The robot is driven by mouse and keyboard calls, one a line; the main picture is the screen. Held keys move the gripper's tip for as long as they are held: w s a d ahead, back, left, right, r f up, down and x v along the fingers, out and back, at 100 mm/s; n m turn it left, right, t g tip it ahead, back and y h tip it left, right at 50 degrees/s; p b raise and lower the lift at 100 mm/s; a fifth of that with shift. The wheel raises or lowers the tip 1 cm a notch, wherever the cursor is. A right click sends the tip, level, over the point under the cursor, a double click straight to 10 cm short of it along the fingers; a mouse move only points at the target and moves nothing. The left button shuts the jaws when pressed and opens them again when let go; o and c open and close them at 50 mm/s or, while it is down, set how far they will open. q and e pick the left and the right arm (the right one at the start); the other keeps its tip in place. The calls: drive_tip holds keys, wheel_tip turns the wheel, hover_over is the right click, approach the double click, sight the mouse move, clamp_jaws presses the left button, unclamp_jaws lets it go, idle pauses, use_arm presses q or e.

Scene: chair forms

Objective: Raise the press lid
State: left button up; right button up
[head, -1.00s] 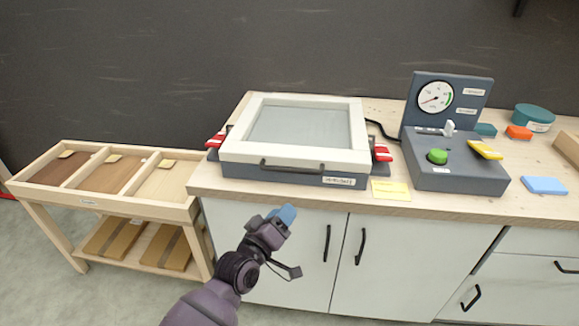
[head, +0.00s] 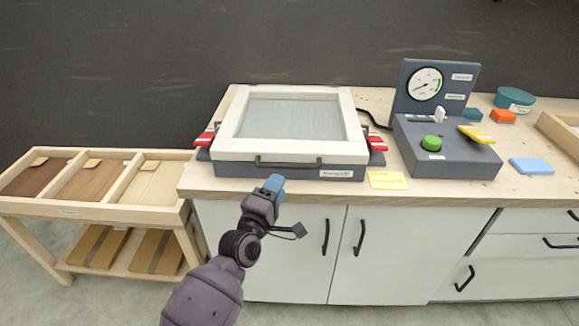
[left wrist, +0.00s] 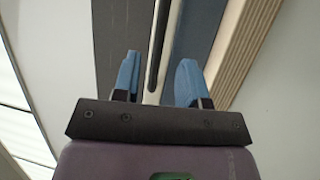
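The press (head: 352,174) stands on the wooden counter, its lid (head: 229,131) lying down flat on the dark base. The lid has a cream frame around a grey, see-through panel. A dark bar handle (head: 290,164) runs along the lid's front edge. Red latches sit at the left (head: 205,138) and right (head: 376,142) sides. My left gripper (head: 273,183) has blue fingertips and is just in front of the handle, apart from it. In the left wrist view its fingers (left wrist: 157,80) are spread and empty, with the handle (left wrist: 158,45) beyond the gap. My right gripper is not in view.
A control box (head: 450,150) with a gauge (head: 425,84) and green button (head: 431,143) stands to the right. A yellow note (head: 388,180) lies before it. A wooden rack (head: 70,209) with panels stands at the left. White cupboard doors (head: 285,250) are below the counter.

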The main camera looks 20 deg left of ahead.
sight(290, 167)
use_arm(q)
drive_tip(key=x, duration=0.7)
drive_tip(key=shift+w+b, duration=0.3)
clamp_jaws()
